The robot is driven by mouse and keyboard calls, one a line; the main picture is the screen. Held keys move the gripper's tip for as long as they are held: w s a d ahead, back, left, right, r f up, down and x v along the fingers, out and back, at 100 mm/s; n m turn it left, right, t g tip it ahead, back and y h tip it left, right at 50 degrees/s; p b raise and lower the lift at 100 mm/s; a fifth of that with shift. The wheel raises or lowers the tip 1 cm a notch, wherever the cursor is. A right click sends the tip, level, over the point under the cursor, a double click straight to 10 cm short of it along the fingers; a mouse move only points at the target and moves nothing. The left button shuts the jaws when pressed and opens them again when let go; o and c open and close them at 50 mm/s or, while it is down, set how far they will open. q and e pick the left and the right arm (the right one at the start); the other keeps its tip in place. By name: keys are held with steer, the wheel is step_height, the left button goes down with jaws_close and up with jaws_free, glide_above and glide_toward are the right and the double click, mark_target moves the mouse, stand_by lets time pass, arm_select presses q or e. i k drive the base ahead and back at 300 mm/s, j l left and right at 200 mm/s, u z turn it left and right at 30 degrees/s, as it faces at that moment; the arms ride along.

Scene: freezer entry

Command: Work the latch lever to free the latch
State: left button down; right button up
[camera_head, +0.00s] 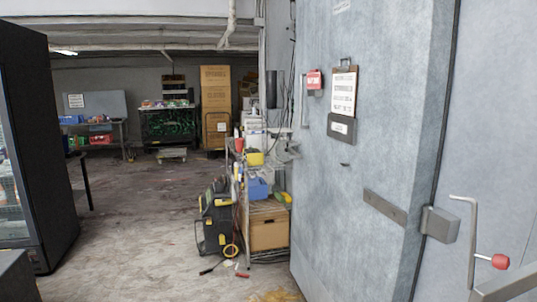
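A grey freezer door (370,120) fills the right side of the head view and stands near. A bent metal rod lever (473,230) hangs down at the far right, and a red knob (500,261) sits by its lower end. A grey latch box (440,224) is at the door's edge, left of the lever. A metal strap (385,207) runs to it across the door. Whether the latch is engaged, I cannot tell. Neither of my grippers is in view.
A grey bar (510,284) cuts across the lower right corner. A wire shelf with a cardboard box (268,235) and a black-and-yellow tool case (215,222) stand left of the door. A black cabinet (38,150) is at far left. Open floor (140,215) lies between.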

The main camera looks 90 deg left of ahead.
mark_target(290, 149)
steer(key=u, duration=2.65)
steer(key=i+j, duration=0.1)
steer(key=i, duration=0.6)
